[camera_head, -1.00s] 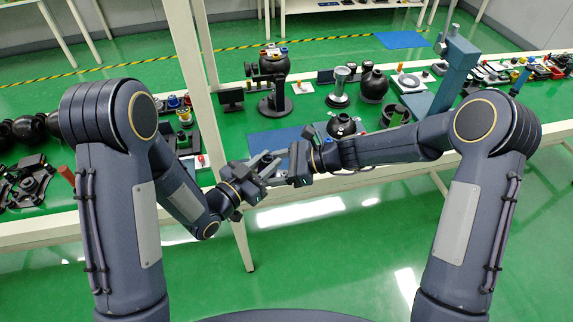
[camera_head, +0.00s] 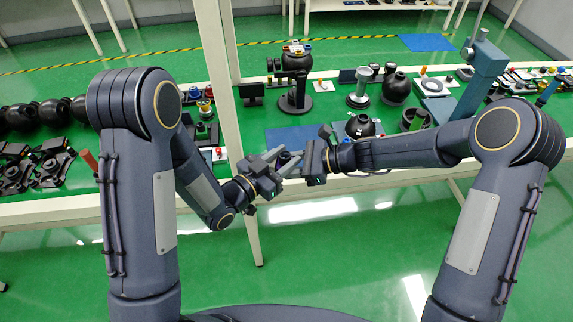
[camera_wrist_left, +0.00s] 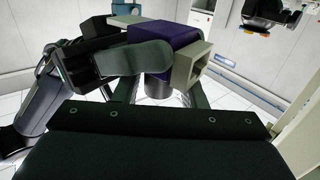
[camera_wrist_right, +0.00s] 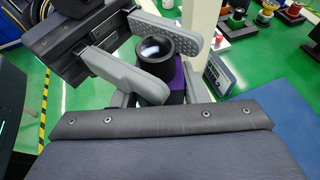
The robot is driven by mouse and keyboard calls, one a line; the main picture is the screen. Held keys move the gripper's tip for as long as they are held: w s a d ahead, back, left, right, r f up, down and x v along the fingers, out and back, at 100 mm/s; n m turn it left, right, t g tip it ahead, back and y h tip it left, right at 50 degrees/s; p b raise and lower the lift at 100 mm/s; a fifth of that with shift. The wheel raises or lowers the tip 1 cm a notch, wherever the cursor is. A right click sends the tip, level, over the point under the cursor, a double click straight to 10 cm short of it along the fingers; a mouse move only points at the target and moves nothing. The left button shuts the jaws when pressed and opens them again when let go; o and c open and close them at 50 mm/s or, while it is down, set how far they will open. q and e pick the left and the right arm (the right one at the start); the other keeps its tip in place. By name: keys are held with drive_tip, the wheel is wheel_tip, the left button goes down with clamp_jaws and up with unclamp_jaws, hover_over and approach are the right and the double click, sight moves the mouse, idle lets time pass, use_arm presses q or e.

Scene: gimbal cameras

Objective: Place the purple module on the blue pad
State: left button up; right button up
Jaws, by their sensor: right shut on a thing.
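The purple module (camera_wrist_left: 178,40) is a purple block with a black cylinder (camera_wrist_right: 156,55) on it. My right gripper (camera_head: 300,164) is shut on the module's purple body, holding it in the air in front of the table. My left gripper (camera_head: 277,165) is open, facing the right one. In the right wrist view its two pale fingers (camera_wrist_right: 150,52) stand on either side of the black cylinder; I cannot tell whether they touch it. A blue pad (camera_head: 283,138) lies on the table behind the grippers. It also shows in the right wrist view (camera_wrist_right: 292,112).
The long table (camera_head: 215,186) carries a black ball-shaped device (camera_head: 360,126), a small monitor (camera_head: 251,92) and a blue-grey stand (camera_head: 478,70). A white upright post (camera_head: 222,85) rises near my left gripper. Another blue sheet (camera_head: 427,43) lies farther back.

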use_arm(q)
drive_tip(key=shift+o, duration=1.1)
use_arm(e)
drive_tip(key=shift+r, duration=0.1)
use_arm(q)
drive_tip(key=shift+s, duration=0.1)
